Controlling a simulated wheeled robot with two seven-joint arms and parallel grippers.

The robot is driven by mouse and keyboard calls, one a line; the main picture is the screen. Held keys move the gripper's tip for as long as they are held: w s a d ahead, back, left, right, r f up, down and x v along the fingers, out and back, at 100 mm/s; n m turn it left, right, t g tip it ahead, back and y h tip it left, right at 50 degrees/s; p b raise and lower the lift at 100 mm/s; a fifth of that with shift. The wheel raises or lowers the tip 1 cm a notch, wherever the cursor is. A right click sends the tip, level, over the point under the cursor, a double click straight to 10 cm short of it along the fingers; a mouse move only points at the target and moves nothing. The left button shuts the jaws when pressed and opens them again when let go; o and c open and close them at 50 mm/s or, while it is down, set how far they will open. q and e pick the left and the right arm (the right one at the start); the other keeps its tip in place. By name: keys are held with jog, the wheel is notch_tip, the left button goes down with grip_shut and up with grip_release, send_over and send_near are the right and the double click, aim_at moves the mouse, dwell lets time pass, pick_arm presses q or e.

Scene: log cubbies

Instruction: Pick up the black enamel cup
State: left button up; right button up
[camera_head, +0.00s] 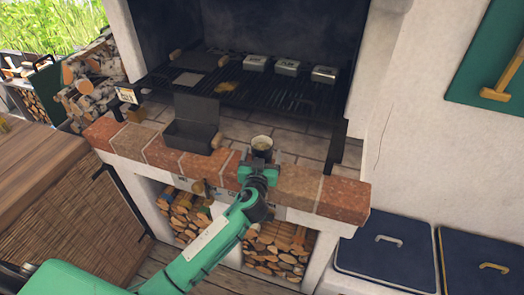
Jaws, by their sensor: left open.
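The black enamel cup (262,144) stands upright on the brick hearth ledge, its pale rim and inside showing from above. My left gripper (260,159) is right in front of the cup, at the near side of it, over the brick edge. Its jaws are open and small in the picture. I cannot tell whether the fingers reach around the cup's lower part, which the gripper partly hides. My right gripper is not in view.
An open dark metal box (191,134) stands on the ledge left of the cup. Behind is a black grill grate (262,97) with several metal tins. Firewood cubbies (273,250) lie below the ledge. Two dark lidded bins (388,252) stand at lower right.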

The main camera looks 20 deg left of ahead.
pick_arm(q)
jog(key=c, duration=1.2)
jog(key=shift+o, duration=0.2)
notch_tip(320, 180, up, 20)
jog(key=b, duration=0.1)
jog(key=o, duration=0.5)
jog(key=c, duration=0.5)
